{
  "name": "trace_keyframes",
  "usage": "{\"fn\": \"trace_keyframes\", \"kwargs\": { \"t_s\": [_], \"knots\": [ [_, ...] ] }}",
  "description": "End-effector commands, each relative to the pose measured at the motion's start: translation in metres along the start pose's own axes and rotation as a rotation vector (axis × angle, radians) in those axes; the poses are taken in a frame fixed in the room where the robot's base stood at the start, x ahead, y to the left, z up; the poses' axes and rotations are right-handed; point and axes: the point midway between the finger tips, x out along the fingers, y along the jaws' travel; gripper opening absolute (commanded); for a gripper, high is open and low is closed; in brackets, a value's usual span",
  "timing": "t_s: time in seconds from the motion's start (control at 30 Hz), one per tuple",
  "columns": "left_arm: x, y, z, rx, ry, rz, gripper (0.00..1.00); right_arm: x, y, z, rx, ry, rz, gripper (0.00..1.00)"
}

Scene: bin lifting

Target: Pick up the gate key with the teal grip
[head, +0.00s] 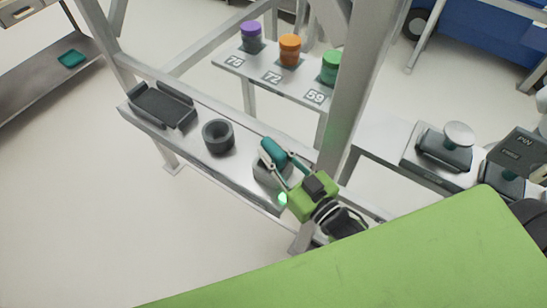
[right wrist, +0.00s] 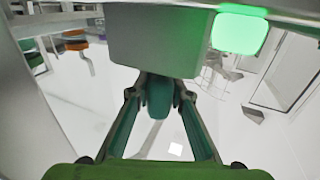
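The gate key's teal grip (head: 272,151) stands at a grey block on the metal bench, right of the dark ring-shaped cup. In the right wrist view the teal grip (right wrist: 159,97) is between the two fingertips, below a grey box (right wrist: 155,40). My right gripper (head: 279,163) reaches to it from the lower right, with one finger on each side. The fingertips look very close to the grip; whether they press on it I cannot tell. The key's lower part is hidden. My left gripper is not in view.
A lit green lamp (head: 283,198) is by the gripper. A dark cup (head: 218,136) and black tray (head: 162,105) are on the bench. A grey upright post (head: 360,80) stands close right of the gripper. Purple, orange and green-topped jars stand on numbered spots behind.

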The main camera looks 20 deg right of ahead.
Motion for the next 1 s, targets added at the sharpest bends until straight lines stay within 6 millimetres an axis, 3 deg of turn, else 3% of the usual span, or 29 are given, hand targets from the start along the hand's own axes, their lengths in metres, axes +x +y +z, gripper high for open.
{"fn": "trace_keyframes", "kwargs": {
  "t_s": [0.47,0.7,1.0],
  "knots": [
    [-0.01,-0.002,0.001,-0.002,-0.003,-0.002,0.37,0.0,0.0,-0.011,-0.001,0.002,0.0,0.0],
    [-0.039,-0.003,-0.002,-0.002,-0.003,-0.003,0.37,0.001,0.0,-0.04,-0.001,0.003,0.001,0.0],
    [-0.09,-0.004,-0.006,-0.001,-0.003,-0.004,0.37,-0.022,-0.029,-0.085,0.003,0.001,0.002,0.0]
  ]
}}
